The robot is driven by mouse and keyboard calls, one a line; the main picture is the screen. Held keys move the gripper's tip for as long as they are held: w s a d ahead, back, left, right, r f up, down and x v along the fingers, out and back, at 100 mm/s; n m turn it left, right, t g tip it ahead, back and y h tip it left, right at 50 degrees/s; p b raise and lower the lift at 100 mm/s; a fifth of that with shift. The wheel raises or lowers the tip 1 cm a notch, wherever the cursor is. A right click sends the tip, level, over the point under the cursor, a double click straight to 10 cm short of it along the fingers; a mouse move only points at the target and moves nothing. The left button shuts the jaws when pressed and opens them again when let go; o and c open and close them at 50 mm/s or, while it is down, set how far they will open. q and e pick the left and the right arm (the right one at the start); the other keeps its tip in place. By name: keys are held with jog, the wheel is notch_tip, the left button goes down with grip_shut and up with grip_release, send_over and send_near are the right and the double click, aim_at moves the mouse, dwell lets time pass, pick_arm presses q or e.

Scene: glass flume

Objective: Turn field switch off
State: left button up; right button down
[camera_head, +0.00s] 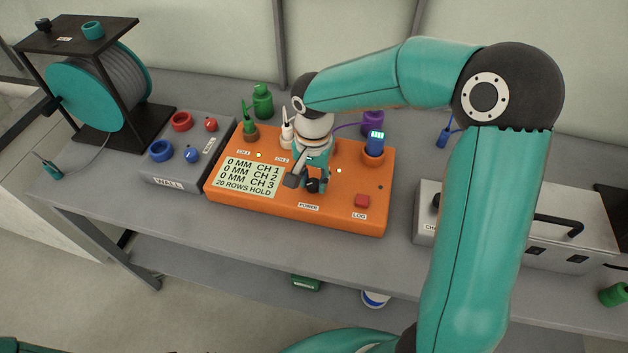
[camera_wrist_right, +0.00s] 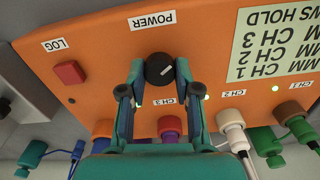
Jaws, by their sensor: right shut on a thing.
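The orange box (camera_head: 345,215) stands on the grey bench; its display (camera_head: 249,178) reads 0 MM for CH 1, CH 2 and CH 3, then 20 ROWS HOLD. A black round knob (camera_head: 312,186) sits by its POWER label; it also shows in the wrist view (camera_wrist_right: 158,72), with a pale pointer line slanting across it. My right gripper (camera_wrist_right: 160,80) is shut on this knob, one finger on each side; it comes down from above in the head view (camera_head: 302,182). No label naming a field switch is readable. My left gripper is out of view.
A red LOG button (camera_wrist_right: 69,73) is beside the knob. Several plugs, including a blue one (camera_head: 375,145), stand along the box's back edge. A grey WALL block (camera_head: 185,165) and a cable reel (camera_head: 85,85) are left; a pale case (camera_head: 560,235) is right.

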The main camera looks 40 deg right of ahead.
aim_at(312, 181)
jog(key=n, duration=0.5)
jog(key=shift+w+n+b, duration=0.1)
jog(key=shift+n+b, duration=0.2)
jog(key=n, duration=0.4)
jog(key=shift+a+r+n, duration=0.1)
jog(key=shift+n, duration=0.3)
jog(key=c, duration=0.8)
grip_release()
notch_tip(312, 181, up, 12)
jog(key=shift+f, duration=0.1)
